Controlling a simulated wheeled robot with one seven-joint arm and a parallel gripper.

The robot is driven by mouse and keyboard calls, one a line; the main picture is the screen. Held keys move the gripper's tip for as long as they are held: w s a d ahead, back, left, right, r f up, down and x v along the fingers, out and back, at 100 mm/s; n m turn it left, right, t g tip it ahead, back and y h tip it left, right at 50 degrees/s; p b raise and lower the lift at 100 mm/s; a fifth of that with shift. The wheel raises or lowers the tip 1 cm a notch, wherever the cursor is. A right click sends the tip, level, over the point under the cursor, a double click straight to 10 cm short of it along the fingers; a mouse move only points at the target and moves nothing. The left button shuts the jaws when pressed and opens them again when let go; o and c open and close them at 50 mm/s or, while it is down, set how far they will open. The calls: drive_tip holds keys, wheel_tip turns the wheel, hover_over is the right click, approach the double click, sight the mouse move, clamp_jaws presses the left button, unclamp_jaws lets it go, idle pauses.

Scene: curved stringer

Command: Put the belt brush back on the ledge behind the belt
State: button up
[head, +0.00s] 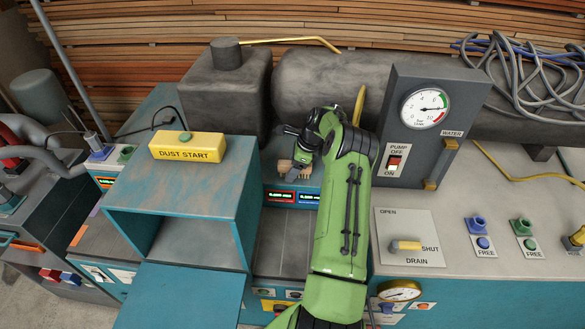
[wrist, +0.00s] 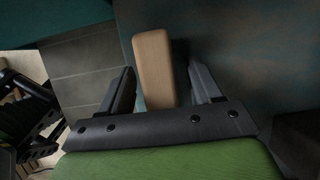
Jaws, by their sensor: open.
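The tan wooden block of what looks like the belt brush (wrist: 153,68) lies between the two fingers of my gripper (wrist: 160,88) in the wrist view. A gap shows on either side of it, wider on the right, so the open fingers are not closed on it. In the head view my gripper (head: 296,146) is at the back of the narrow bay, with the tan brush (head: 285,167) just below it. A dark grey surface, likely the belt (head: 280,240), runs below. The teal ledge (head: 268,178) with red and blue displays is behind it.
A teal open box (head: 187,195) with a yellow DUST START block (head: 187,147) stands left of the bay. The grey pump panel (head: 428,130) and the drain counter (head: 450,220) stand right. A dark tank (head: 335,85) lies behind my arm.

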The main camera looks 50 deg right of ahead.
drive_tip(key=v, duration=1.1)
drive_tip(key=shift+d+r+p, duration=0.1)
drive_tip(key=shift+r+p, duration=0.1)
drive_tip(key=shift+p, duration=0.15)
drive_tip(key=shift+r, duration=0.35)
drive_tip(key=a+r+n+h, duration=0.1)
drive_tip(key=a+r+n, duration=0.4)
drive_tip(key=a, duration=0.4)
drive_tip(key=s+a+r+n+g+h, duration=0.1)
drive_tip(key=a+r+n, duration=0.45)
drive_tip(key=a, duration=0.25)
drive_tip(key=a+r+n+h, duration=0.1)
drive_tip(key=a+r+n, duration=0.35)
drive_tip(key=a, duration=0.45)
drive_tip(key=s+a+n+t, duration=0.1)
drive_tip(key=s+a+n, duration=0.5)
drive_tip(key=s, duration=0.4)
drive_tip(key=s+a+n+t, duration=0.2)
drive_tip(key=s+a+n, duration=0.5)
drive_tip(key=s, duration=0.3)
